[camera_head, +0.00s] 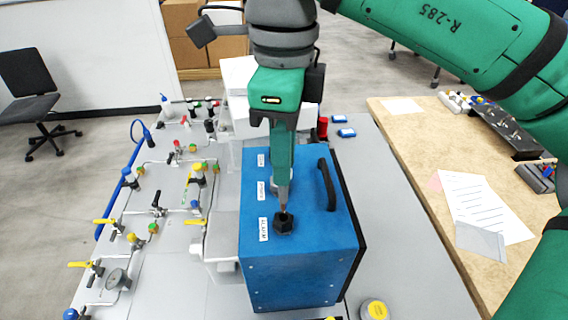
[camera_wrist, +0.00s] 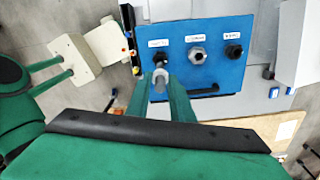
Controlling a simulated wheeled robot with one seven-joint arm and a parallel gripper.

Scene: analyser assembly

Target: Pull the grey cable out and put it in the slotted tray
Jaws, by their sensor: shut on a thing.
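The blue box (camera_head: 300,262) stands on the grey table, with a row of labelled fittings on top. My gripper (camera_head: 284,203) points down over the nearest one, a black hexagonal fitting (camera_head: 284,223). In the wrist view my gripper (camera_wrist: 161,85) is shut on a short grey cylindrical piece, seemingly the grey cable (camera_wrist: 160,79). Its lower end is close to the black fitting, and I cannot tell whether it is still inside. A dark slotted tray (camera_head: 507,132) seems to lie on the wooden table at the right; its slots are hard to make out.
A black handle (camera_head: 327,184) rises from the box just right of my gripper. Valves and pipes (camera_head: 155,205) crowd the left of the grey table. Papers (camera_head: 480,207) lie on the wooden table (camera_head: 415,135). A yellow-lidded jar (camera_head: 375,310) stands at the front.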

